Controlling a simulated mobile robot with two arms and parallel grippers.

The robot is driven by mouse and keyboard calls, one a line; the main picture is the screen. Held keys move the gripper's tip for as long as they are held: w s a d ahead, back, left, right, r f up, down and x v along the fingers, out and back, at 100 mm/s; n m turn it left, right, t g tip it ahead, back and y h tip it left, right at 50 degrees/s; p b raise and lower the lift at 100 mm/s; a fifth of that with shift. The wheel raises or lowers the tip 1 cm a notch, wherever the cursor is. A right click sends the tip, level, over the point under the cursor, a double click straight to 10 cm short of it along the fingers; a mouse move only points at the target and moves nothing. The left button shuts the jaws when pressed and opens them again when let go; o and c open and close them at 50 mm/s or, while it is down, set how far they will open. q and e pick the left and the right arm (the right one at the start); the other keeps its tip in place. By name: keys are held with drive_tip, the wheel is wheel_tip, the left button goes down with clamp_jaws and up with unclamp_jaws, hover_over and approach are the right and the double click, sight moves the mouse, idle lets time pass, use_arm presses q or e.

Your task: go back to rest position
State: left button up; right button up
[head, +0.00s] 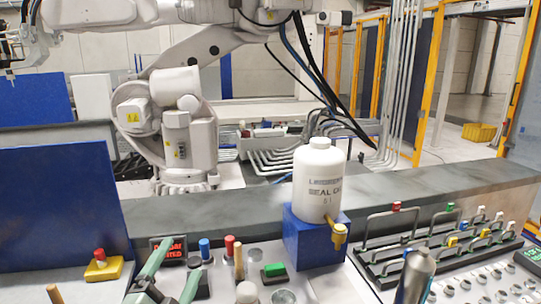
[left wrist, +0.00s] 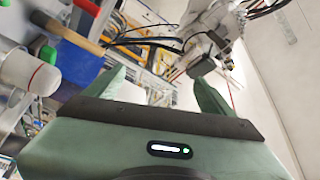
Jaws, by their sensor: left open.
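My left gripper (head: 178,259) shows at the bottom left of the head view, with two green fingers pointing up and away over the panel. The fingers stand apart, with nothing between them. In the left wrist view the same gripper (left wrist: 159,78) shows its green body and two spread fingers, with only distant background in the gap. My right gripper is in neither view.
A white bottle (head: 319,182) stands on a blue block (head: 310,240) with a brass tap. Near my left gripper are a red button on a yellow base (head: 102,266), a wooden handle (head: 238,262) and several knobs. Racks with handles fill the right side. A blue panel (head: 55,205) stands left.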

use_arm(q)
drive_tip(key=s+a+f+n+g+y, duration=0.2)
drive_tip(key=s+f+n+g, duration=0.25)
drive_tip(key=f, duration=0.45)
drive_tip(key=s+a+f+n+g+y, duration=0.2)
drive_tip(key=s+f+n+g, duration=0.1)
drive_tip(key=s+f+n, duration=0.4)
drive_tip(key=s+d+f+n+g, duration=0.1)
drive_tip(key=s+f+g, duration=0.4)
drive_tip(key=s, duration=0.4)
drive_tip(key=s+d+f+n+g, duration=0.15)
drive_tip(key=s+f+g, duration=0.25)
drive_tip(key=s+f, duration=0.4)
wheel_tip(320, 180, down, 30)
drive_tip(key=s+m+b, duration=0.1)
drive_tip(key=s+b, duration=0.2)
drive_tip(key=b, duration=0.2)
drive_tip(key=s+a+f+g+b, duration=0.2)
drive_tip(key=s+a+f, duration=0.1)
drive_tip(key=s+f, duration=1.3)
wheel_tip(320, 180, down, 2)
drive_tip(key=shift+f+m+h+b, duration=0.2)
drive_tip(key=shift+m+h+b, duration=0.1)
drive_tip(key=shift+b, duration=0.1)
